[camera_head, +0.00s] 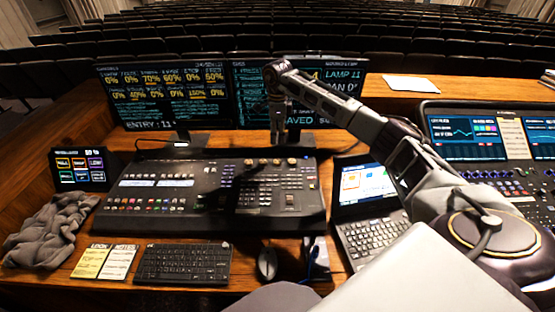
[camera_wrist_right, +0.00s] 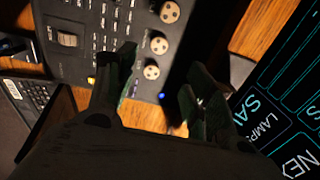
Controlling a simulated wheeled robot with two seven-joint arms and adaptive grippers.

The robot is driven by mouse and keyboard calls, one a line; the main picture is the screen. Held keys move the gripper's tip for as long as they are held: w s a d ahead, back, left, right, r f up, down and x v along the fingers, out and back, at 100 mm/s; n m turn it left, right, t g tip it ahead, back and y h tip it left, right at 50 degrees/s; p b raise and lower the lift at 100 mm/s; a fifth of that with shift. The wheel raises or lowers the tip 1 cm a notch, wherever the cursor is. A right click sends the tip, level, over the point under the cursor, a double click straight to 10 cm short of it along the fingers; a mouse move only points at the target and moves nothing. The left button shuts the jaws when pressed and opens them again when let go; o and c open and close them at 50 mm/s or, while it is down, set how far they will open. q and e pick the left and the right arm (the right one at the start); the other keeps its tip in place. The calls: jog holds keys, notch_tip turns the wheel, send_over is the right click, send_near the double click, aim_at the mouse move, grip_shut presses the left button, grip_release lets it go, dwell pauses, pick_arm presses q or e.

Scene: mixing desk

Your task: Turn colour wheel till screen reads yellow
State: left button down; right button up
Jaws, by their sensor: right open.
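The lighting console (camera_head: 150,212) lies mid-desk. Three round pale-topped wheels stand in a row along its back edge in the right wrist view: one (camera_wrist_right: 170,12), a second (camera_wrist_right: 159,45) and a third (camera_wrist_right: 152,72). I cannot read which is the colour wheel. My right gripper (camera_head: 279,128) points down above the console's back right edge. In the right wrist view its open fingers (camera_wrist_right: 156,86) are spread on either side of the third wheel's line; contact cannot be told. The right monitor (camera_head: 335,76) reads "LAMP 11"; my arm hides part, and no colour word is readable. My left gripper is not in view.
A left monitor (camera_head: 165,93) stands behind the console. A laptop (camera_head: 368,225), keyboard (camera_head: 183,263), mouse (camera_head: 267,263), note cards (camera_head: 105,261), a grey cloth (camera_head: 50,228) and a small tablet (camera_head: 82,166) surround it. Another console (camera_head: 490,150) stands at the right.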

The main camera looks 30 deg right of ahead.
aim_at(277, 161)
notch_tip(277, 161, down, 13)
jog(key=shift+f+p, duration=0.1)
jog(key=shift+p, duration=0.8)
jog(key=c, duration=1.1)
jog(key=shift+o, duration=0.2)
jog(key=shift+m, duration=0.4)
jog(key=m, duration=1.2)
jog(key=shift+m+p, duration=0.35)
jog(key=shift+m, duration=2.15)
